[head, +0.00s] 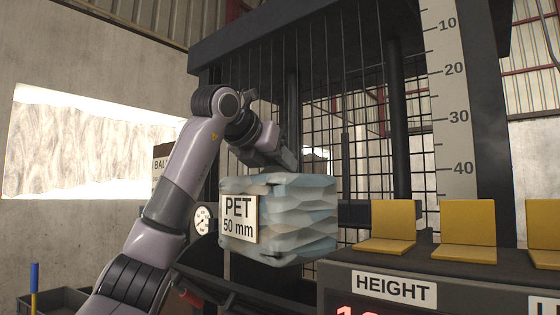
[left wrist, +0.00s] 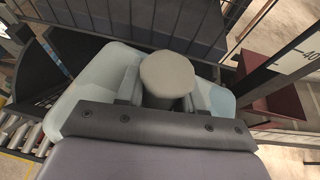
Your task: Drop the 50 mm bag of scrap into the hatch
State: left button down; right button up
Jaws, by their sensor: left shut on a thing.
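The bag of scrap (head: 295,215) is a pale blue-grey faceted block with a sign reading "PET 50 mm" on its front. It hangs from my left gripper (head: 280,160), in front of the black barred cage. My left gripper is shut on it from above; its fingertips are hard to make out. In the left wrist view the bag (left wrist: 102,78) spreads out on both sides beneath the gripper, with a round grey knob (left wrist: 167,74) at the middle. I cannot pick out the hatch in either view. My right gripper is not in view.
The barred cage (head: 345,120) stands behind the bag, with a height scale (head: 452,100) on its post. At the right is a panel marked HEIGHT (head: 394,287) with yellow flaps (head: 468,225) on top. A round gauge (head: 202,219) and a dark crate (head: 62,299) are at the left.

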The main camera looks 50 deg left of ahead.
pick_arm(q)
jog(key=x, duration=0.2)
jog(key=p+x, duration=0.1)
jog(key=x, duration=0.1)
jog(key=r+x, duration=0.1)
jog(key=x, duration=0.1)
jog(key=shift+w+d+f, duration=0.1)
jog(key=shift+w+d, duration=0.15)
jog(key=shift+w, duration=0.35)
jog(key=shift+w+a+f+b, duration=0.1)
jog(key=shift+w+f+b, duration=0.25)
jog(key=shift+f, duration=0.5)
jog(key=shift+w+f+b, duration=0.25)
jog(key=shift+w+f, duration=0.1)
jog(key=shift+f, duration=0.5)
jog(key=shift+w+a+f+b, duration=0.1)
jog(key=shift+w+f+b, duration=0.25)
jog(key=shift+f, duration=0.5)
